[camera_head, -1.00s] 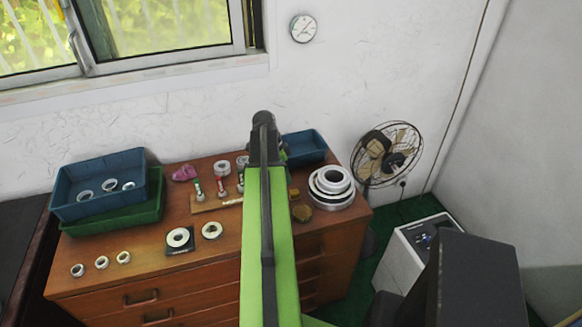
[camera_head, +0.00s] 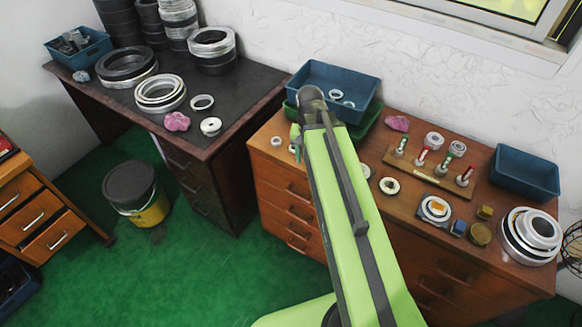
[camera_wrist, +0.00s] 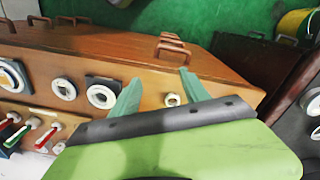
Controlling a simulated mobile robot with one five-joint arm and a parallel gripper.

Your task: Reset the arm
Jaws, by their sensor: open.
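My arm, green with a black rail, reaches up the middle of the head view over the left part of the wooden dresser (camera_head: 400,232). My gripper (camera_wrist: 158,88) is open in the wrist view, its two teal fingers apart with nothing held. A small bearing ring (camera_wrist: 172,99) shows between the fingers, lying on the dresser top beyond them. In the head view one teal finger shows beside the arm's end, and the rest of the gripper is hidden. A small ring (camera_head: 276,141) lies at the dresser's left front.
A blue bin (camera_head: 345,77) stands on a green bin behind the arm's end. A wooden rack (camera_head: 430,172) with coloured pegs, a second blue bin (camera_head: 526,172) and stacked rings (camera_head: 531,236) are at right. A dark desk (camera_head: 228,106) with rings stands left. Green floor is open in front.

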